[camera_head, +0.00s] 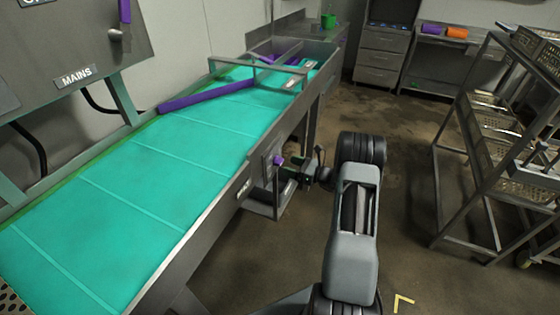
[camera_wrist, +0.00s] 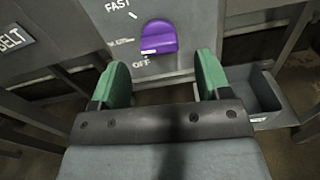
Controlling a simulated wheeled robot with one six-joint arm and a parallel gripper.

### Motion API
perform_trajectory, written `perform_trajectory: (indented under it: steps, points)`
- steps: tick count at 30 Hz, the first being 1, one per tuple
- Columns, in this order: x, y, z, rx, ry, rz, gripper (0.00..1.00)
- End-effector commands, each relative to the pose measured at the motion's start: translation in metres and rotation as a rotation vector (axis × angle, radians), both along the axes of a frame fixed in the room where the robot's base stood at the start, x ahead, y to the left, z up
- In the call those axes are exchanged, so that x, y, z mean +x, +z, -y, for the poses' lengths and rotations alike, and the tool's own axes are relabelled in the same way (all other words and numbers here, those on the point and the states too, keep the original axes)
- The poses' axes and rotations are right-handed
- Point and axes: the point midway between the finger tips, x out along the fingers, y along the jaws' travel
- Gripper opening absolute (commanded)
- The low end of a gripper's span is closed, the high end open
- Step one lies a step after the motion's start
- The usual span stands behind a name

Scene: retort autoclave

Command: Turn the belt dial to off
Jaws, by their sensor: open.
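The purple belt dial (camera_wrist: 159,37) sits on a grey panel in the wrist view, with a white pointer mark low on its face. The label FAST (camera_wrist: 118,6) is above left of it and OFF (camera_wrist: 141,63) is below left. A middle label between them is too small to read. The dial also shows in the head view (camera_head: 278,160) on the conveyor's side. My gripper (camera_wrist: 160,75) is open, its two green fingers apart and pointing at the panel just below the dial. In the head view my gripper (camera_head: 290,173) is close to the panel. Contact with the dial cannot be told.
The turquoise conveyor belt (camera_head: 150,175) runs along the left, with a purple bar (camera_head: 205,97) across it. A grey open tray (camera_wrist: 262,92) sits right of my gripper. A wheeled rack with baskets (camera_head: 480,130) stands at right. The floor between is clear.

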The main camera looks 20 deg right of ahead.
Motion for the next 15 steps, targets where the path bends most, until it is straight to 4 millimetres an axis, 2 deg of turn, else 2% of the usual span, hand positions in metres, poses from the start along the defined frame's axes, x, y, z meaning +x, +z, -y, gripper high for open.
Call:
perform_trajectory:
  steps: [6,15]
  points:
    - [0.024,0.001,-0.023,0.0,0.003,-0.001,0.7]
    - [0.038,0.0,-0.036,0.0,0.002,-0.001,0.7]
